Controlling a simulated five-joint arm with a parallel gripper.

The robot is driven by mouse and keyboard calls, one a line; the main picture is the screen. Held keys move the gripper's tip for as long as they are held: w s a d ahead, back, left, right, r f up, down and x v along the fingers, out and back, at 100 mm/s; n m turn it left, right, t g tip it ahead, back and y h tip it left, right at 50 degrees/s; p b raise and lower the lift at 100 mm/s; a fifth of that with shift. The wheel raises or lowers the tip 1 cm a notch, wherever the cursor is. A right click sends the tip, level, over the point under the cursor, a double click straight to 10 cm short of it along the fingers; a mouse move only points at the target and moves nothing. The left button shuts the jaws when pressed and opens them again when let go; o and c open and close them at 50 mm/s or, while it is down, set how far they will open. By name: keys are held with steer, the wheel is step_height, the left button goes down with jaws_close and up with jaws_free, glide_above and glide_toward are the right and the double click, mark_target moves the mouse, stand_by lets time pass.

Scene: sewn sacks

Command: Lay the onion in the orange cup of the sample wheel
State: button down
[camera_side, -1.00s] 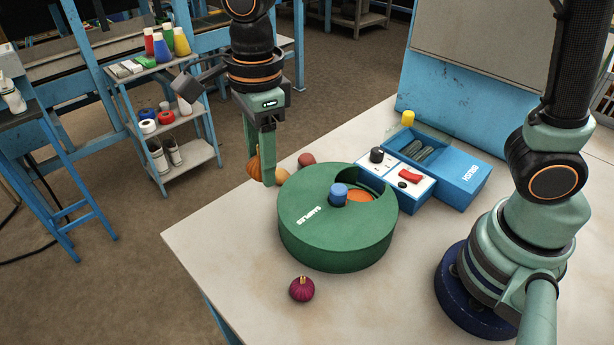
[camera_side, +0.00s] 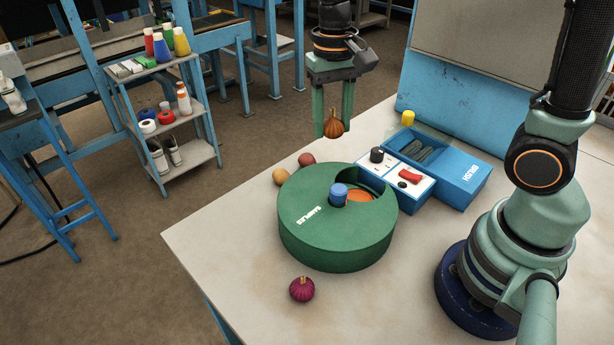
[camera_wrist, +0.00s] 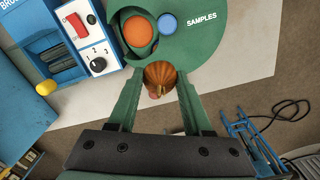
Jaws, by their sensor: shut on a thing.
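The ribbed orange-brown onion (camera_side: 333,125) is between the fingertips of my gripper (camera_side: 332,130), which is shut on it. It hangs in the air beyond the sample wheel in the side view. The sample wheel is a round green drum (camera_side: 315,250) marked SAMPLES, with a blue knob (camera_side: 338,194) on top. The orange cup (camera_side: 362,196) shows through the opening in its top, partly hidden by the knob and rim. In the wrist view the onion (camera_wrist: 161,75) appears below the orange cup (camera_wrist: 138,32), which looks empty.
A purple bulb (camera_side: 302,289) lies in front of the wheel. A yellowish ball (camera_side: 283,177) and a reddish one (camera_side: 307,160) lie behind it. A white switch panel (camera_side: 403,174) and a blue box (camera_side: 462,185) stand right of the wheel. The table's front left is clear.

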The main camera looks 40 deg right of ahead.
steer(key=d+n, duration=0.2)
steer(key=s+d+n, duration=0.1)
steer(key=d+n, duration=0.1)
steer(key=shift+d+f+n, duration=0.1)
steer(key=shift+f+n, duration=0.1)
steer(key=shift+n, duration=0.1)
steer(key=r+m, duration=0.2)
steer(key=m, duration=2.2)
glide_above(264, 264)
steer(key=shift+t, duration=0.4)
step_height(264, 264, down, 20)
steer(key=shift+r, duration=0.15)
